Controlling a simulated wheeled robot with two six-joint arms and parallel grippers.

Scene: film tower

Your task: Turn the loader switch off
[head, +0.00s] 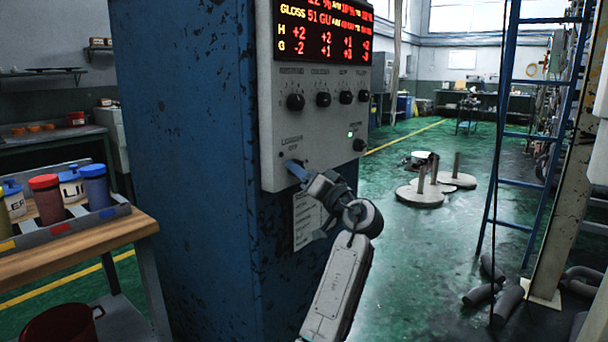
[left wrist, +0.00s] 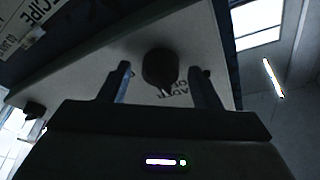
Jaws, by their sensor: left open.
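The loader switch is a black knob (left wrist: 160,66) on the grey control panel (head: 322,160), under a label reading LOADER OFF in the head view. There my left gripper (head: 297,170) covers the knob at the panel's lower left. In the left wrist view my left gripper (left wrist: 159,72) is open, with one finger on each side of the knob and a gap visible at both sides. Whether the fingertips touch the panel I cannot tell. A small dark spot, perhaps an unlit lamp (head: 281,155), sits left of the knob. My right gripper is not in view.
Other black knobs (head: 323,99) line the panel under a red-lit display (head: 322,30). A wooden bench (head: 75,247) with a tray of jars stands left. Loose cylinders (head: 508,303) lie on the floor right.

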